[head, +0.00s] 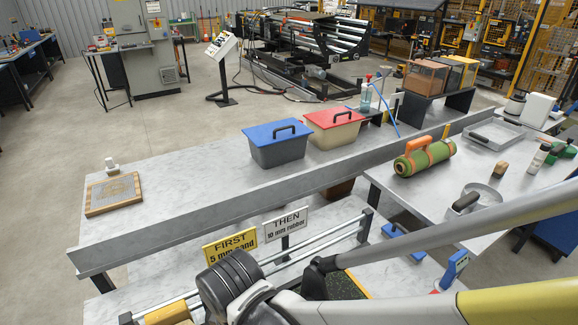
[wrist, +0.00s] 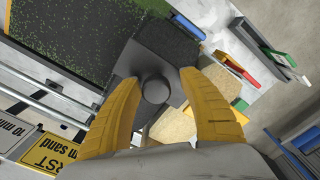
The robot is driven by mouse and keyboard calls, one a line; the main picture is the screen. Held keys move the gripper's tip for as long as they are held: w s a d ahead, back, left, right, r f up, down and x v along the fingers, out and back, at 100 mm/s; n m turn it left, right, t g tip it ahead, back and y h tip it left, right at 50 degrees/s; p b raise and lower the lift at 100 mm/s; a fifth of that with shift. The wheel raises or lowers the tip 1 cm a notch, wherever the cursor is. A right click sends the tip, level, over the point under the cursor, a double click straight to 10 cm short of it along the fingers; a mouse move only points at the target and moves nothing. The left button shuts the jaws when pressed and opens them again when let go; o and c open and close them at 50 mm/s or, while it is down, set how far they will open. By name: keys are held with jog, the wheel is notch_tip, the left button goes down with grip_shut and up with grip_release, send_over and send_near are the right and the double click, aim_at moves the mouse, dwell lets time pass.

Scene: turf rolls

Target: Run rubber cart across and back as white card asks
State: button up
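The white card (head: 286,224) reads "THEN 10 mm rubber". The yellow card (head: 230,246) beside it reads "FIRST 5 mm sand". Both also show upside down in the wrist view. In the wrist view, a dark grey cart-like block (wrist: 128,65) with a round black knob (wrist: 155,90) lies below my gripper (wrist: 158,80). My two yellow fingers are spread on either side of the knob, with visible gaps, not closed on it. In the head view my arm hides most of this area.
Pale rails (head: 322,243) run beside the cards. A long grey wall (head: 200,222) edges the white table, where blue-lidded (head: 275,145) and red-lidded (head: 334,125) bins stand. Sand-coloured pieces (wrist: 176,124) lie near the block.

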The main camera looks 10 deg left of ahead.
jog(key=shift+r, duration=0.1)
notch_tip(320, 180, up, 12)
dwell(0.6)
